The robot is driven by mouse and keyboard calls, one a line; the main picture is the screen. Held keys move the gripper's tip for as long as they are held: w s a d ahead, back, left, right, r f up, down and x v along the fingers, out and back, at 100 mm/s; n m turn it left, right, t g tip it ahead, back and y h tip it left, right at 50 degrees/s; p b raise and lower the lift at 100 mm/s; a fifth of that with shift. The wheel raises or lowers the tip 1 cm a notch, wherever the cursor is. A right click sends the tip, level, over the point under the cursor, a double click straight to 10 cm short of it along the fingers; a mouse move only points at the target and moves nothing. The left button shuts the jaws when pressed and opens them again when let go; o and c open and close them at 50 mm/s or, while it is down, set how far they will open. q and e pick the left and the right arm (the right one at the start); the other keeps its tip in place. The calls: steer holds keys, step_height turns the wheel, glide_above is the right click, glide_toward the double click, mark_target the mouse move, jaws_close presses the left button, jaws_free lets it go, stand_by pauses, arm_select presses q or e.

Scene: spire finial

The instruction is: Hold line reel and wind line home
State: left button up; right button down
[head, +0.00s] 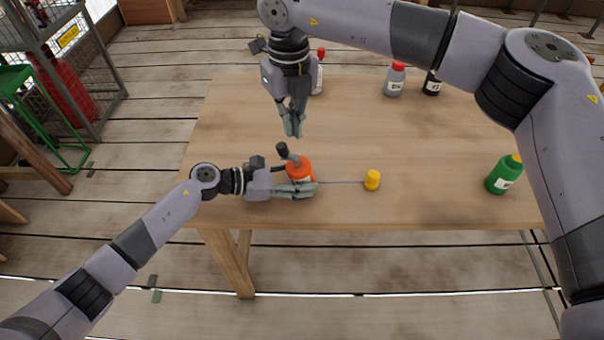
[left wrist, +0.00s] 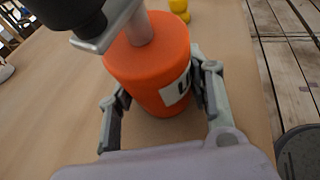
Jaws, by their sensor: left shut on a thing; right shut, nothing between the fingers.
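The orange line reel (head: 299,167) stands upright near the front edge of the wooden table, with a crank and dark knob (head: 282,149) on top. My left gripper (head: 312,188) is shut on the reel's body; in the left wrist view its fingers flank the orange drum (left wrist: 150,70), which bears a white label. A thin line (head: 340,182) runs from the reel to a small yellow weight-like piece (head: 372,180) lying to its right on the table. My right gripper (head: 293,130) is shut and empty, pointing down above and behind the crank knob, apart from it.
A green bottle with a yellow cap (head: 503,175) stands at the table's right. A grey bottle with a red cap (head: 395,79), a dark bottle (head: 432,84) and another red-capped bottle (head: 318,75) stand at the back. The table (head: 235,130) is clear left of the right gripper.

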mark_target(297, 170)
steer(key=shift+s+d+f+m, duration=0.25)
steer(key=shift+f+m, duration=0.4)
steer(key=shift+m, duration=0.35)
steer(key=shift+s+d+f+m, duration=0.15)
steer(key=shift+s+f+m, duration=0.25)
steer(key=shift+f+m, duration=0.45)
steer(key=shift+s+d+f+m, duration=0.25)
steer(key=shift+f+m, duration=0.2)
steer(key=shift+m, duration=0.7)
steer(key=shift+f, duration=0.15)
steer(key=shift+f, duration=1.3)
steer(key=shift+w+a, duration=0.1)
steer(key=shift+w+a, duration=0.1)
steer(key=shift+w, duration=0.35)
